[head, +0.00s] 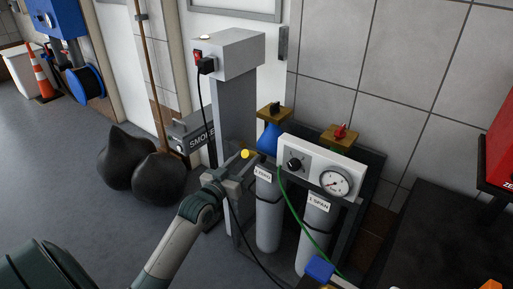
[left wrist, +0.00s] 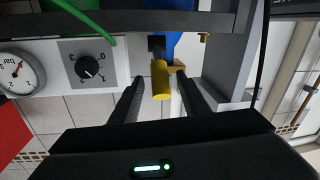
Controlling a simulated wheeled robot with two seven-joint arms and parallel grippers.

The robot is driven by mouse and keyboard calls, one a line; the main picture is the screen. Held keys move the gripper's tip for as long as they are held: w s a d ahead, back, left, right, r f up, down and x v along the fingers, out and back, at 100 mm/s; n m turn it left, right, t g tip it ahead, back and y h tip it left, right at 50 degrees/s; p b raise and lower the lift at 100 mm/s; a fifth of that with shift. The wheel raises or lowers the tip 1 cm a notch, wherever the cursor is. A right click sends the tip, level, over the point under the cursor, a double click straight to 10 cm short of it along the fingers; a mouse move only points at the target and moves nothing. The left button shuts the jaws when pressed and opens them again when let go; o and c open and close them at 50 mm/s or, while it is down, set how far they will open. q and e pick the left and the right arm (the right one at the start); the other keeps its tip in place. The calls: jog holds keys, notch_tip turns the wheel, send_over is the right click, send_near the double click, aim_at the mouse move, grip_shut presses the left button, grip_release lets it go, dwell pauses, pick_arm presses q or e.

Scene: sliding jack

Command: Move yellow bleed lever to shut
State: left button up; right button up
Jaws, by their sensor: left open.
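The yellow bleed lever (head: 245,154) shows as a small yellow end at my left gripper, left of the gas cylinders. In the left wrist view the lever (left wrist: 160,80) is a yellow cylinder on a dark stem. My left gripper (head: 237,169) reaches in from the lower left. Its jaws (left wrist: 161,77) are open, with one finger on each side of the lever and a visible gap on both sides. Where the lever's stem attaches is mostly hidden. My right gripper is not in view.
A white panel with a black knob (head: 295,164) and a dial gauge (head: 335,182) stands close right of my left gripper. Cylinders (head: 313,225), a green hose (head: 290,205) and a grey pillar (head: 235,115) crowd it.

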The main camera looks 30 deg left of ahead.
pick_arm(q)
jog(key=w, duration=0.7)
jog(key=shift+w+a, duration=0.2)
jog(key=shift+c, duration=0.7)
grip_shut()
